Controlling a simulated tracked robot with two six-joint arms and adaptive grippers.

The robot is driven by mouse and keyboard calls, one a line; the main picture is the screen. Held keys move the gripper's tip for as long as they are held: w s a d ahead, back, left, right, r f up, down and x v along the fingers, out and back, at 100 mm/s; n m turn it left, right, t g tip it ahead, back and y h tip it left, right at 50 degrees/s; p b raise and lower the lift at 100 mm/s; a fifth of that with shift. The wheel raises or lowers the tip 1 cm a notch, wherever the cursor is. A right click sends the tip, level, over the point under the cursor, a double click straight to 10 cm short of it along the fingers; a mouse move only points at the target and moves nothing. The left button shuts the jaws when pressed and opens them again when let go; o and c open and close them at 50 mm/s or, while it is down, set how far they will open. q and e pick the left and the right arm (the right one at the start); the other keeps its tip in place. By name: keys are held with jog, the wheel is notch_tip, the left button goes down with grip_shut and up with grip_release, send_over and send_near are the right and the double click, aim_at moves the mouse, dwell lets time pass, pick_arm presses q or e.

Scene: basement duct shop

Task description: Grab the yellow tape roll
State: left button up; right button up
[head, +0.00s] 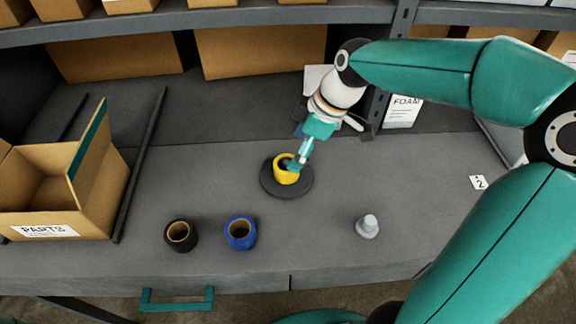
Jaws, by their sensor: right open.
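The yellow tape roll (285,176) sits on a round dark disc (304,188) near the middle of the grey worktop. My right gripper (294,166) is over the roll's upper right side, with its fingertips at or in the roll's opening. It is open. The fingers partly cover the roll, and I cannot tell whether they touch it. My left gripper is not in view.
A black tape roll (181,235) and a blue tape roll (240,233) stand front left of the disc. A grey cone-shaped piece (367,226) stands to the right. An open cardboard box (92,208) marked PARTS is at left. A shelf (230,17) with boxes runs above the back.

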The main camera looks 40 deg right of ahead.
aim_at(288, 162)
jog(key=shift+p+x, duration=0.65)
jog(key=shift+x, duration=2.6)
jog(key=c, duration=1.3)
jog(key=shift+o, duration=0.2)
jog(key=shift+r, duration=0.15)
